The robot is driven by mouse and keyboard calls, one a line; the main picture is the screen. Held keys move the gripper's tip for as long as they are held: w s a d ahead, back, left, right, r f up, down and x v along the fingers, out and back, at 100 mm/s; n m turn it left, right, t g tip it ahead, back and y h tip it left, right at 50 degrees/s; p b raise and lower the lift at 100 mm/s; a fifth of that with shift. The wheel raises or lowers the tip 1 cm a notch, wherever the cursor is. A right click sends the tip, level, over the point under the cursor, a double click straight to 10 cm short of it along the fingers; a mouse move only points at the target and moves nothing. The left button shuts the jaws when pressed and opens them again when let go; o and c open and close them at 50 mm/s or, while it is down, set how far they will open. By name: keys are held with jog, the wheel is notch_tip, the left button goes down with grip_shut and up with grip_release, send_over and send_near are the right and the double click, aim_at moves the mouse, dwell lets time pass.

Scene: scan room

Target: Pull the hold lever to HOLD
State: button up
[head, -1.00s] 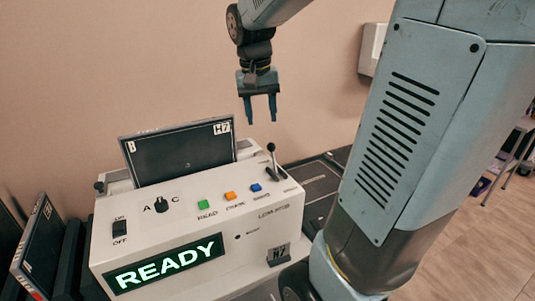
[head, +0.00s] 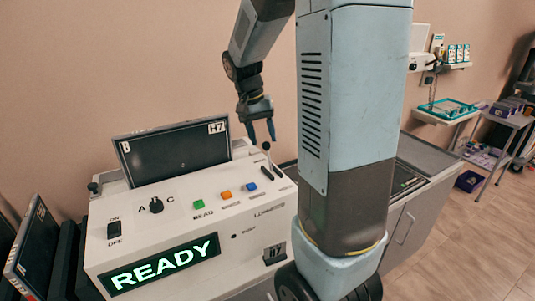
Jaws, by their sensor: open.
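The hold lever (head: 270,158) is a short stick with a dark ball knob at the right end of the white console's (head: 160,230) top. My gripper (head: 261,137) points down just above the lever, its two fingers apart and empty. The knob shows just below the fingertips; I cannot tell whether it lies between them or behind them. The console's green display (head: 165,265) reads READY. Lettering beside the lever is too small to read.
A dark cassette marked B and H7 (head: 175,152) stands in the console's back. Green (head: 198,204), orange (head: 226,195) and blue (head: 251,187) buttons, a dial (head: 156,205) and an ON/OFF switch (head: 114,230) are on its top.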

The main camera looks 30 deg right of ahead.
aim_at(267, 148)
jog(key=x, duration=0.6)
jog(key=shift+s+f, duration=0.1)
jog(key=shift+f, duration=0.15)
grip_shut()
dwell(0.4)
